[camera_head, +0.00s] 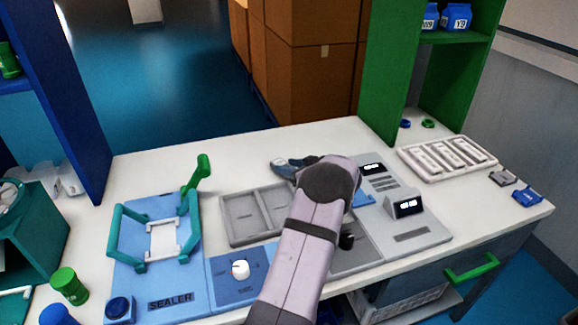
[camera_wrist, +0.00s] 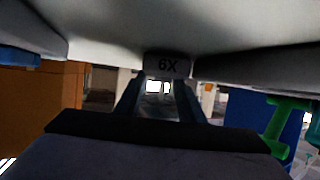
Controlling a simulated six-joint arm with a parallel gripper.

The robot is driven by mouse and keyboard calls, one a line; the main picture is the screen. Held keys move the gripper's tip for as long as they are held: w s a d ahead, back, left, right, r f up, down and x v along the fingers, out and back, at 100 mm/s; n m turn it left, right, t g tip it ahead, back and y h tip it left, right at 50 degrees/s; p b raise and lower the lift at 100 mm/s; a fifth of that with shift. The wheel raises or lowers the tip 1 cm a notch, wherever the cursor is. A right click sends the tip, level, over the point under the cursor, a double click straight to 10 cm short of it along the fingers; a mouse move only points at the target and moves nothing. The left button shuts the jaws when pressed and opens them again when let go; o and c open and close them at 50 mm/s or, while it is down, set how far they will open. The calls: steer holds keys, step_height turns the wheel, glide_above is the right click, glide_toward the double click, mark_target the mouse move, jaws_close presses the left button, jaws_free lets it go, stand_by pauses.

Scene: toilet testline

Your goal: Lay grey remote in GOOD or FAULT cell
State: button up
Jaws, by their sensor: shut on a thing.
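My gripper (camera_head: 287,167) is mostly hidden behind my lilac arm in the head view; a dark blue-grey part shows beyond the arm, near the back of the bench. A grey tray with two cells (camera_head: 228,231) lies left of my arm. Its cells look empty, and I cannot read GOOD or FAULT on them.
A blue sealer (camera_head: 160,283) with a teal frame and green lever (camera_head: 197,176) stands at left. A grey test station (camera_head: 425,222) with lit displays is right of my arm. A white tray (camera_head: 402,150) with several pale items lies at back right. Shelves flank the bench.

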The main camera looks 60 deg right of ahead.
steer(key=shift+f+b, duration=0.25)
steer(key=shift+b, duration=0.2)
steer(key=o, duration=1.2)
steer(key=shift+r+p, duration=0.15)
steer(key=shift+p, duration=0.15)
steer(key=shift+r, duration=0.15)
steer(key=b+v, duration=0.2)
steer(key=v, duration=0.9)
steer(key=shift+s+a, duration=0.2)
steer(key=shift+s, duration=0.2)
steer(key=shift+c, duration=1.1)
